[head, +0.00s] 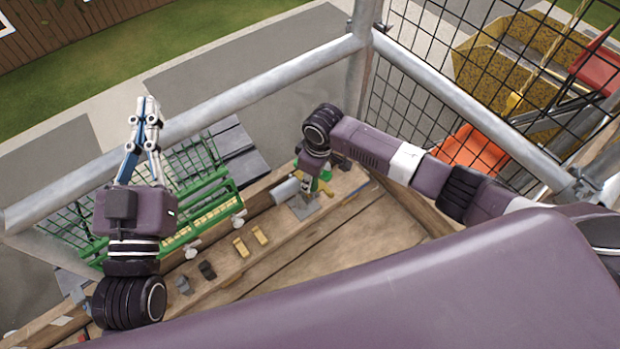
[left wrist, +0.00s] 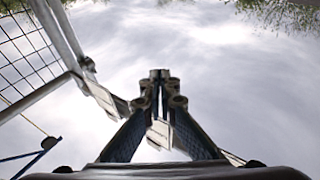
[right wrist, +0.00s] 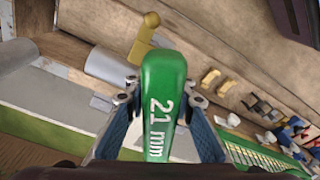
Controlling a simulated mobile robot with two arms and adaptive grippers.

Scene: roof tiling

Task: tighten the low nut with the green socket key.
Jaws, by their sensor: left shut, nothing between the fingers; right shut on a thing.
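The green socket key (right wrist: 164,105), marked "21 mm", is held between the fingers of my right gripper (right wrist: 163,95). Its handle points away from the wrist and fills the middle of the right wrist view. In the head view only small green parts of the key (head: 325,175) show beside the gripper, over the plank near a grey metal plate (head: 303,208). I cannot make out the low nut or the key's socket end in any view. My left gripper (head: 147,108) is shut and empty, raised at the left with its fingers upward; the left wrist view shows it against the sky.
A grey cylinder (head: 286,190) lies beside the right gripper. Yellow blocks (head: 250,241) and dark pieces (head: 207,270) lie along the plank (head: 225,262). A green wire rack (head: 205,205) stands behind it. Metal rails (head: 270,85) and mesh (head: 410,110) enclose the far side.

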